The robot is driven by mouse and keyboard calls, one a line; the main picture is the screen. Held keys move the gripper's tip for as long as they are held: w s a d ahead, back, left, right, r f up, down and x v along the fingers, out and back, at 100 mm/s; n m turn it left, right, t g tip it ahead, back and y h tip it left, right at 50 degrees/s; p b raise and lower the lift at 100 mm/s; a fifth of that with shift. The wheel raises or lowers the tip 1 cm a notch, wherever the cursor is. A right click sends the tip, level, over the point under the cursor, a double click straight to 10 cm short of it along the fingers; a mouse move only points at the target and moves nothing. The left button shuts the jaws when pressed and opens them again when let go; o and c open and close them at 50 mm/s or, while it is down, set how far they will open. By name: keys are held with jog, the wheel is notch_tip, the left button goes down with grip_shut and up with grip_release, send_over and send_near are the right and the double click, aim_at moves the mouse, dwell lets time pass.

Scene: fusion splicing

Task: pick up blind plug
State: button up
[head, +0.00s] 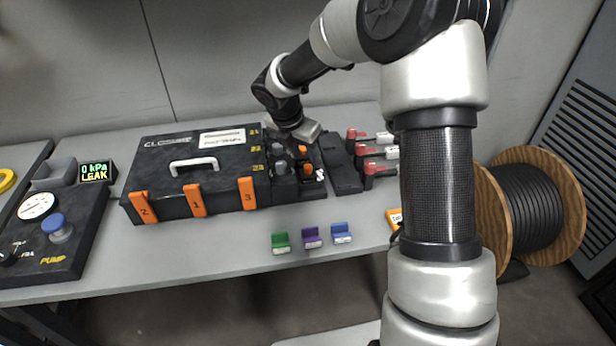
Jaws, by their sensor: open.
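A black closure box (170,165) with a white handle and orange numbered latches lies on the table. At its right end is a block of ports with dark grey round caps (281,167) and orange-topped pieces (307,169). A small white piece (320,175) sits at the block's right side. I cannot tell for certain which of these is the blind plug. My gripper (306,131) is open, above the far end of this block. Its fingertips are small and partly hidden by the wrist, and I see nothing held between them.
Green (281,242), purple (312,237) and blue (342,233) holders stand near the front edge. Red-handled tools (372,169) lie right of a black tray (340,165). A pump panel (45,230) stands left; a cable reel (540,207) stands right.

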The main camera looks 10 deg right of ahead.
aim_at(308, 166)
jog(key=x, duration=0.3)
jog(key=b+x, duration=0.1)
jog(key=x, duration=0.1)
jog(key=shift+w+a, duration=0.1)
jog(key=shift+a, duration=0.25)
jog(key=shift+c, duration=0.2)
grip_shut()
jog(key=shift+r, duration=0.15)
notch_tip(308, 166, up, 10)
jog(key=p, duration=0.2)
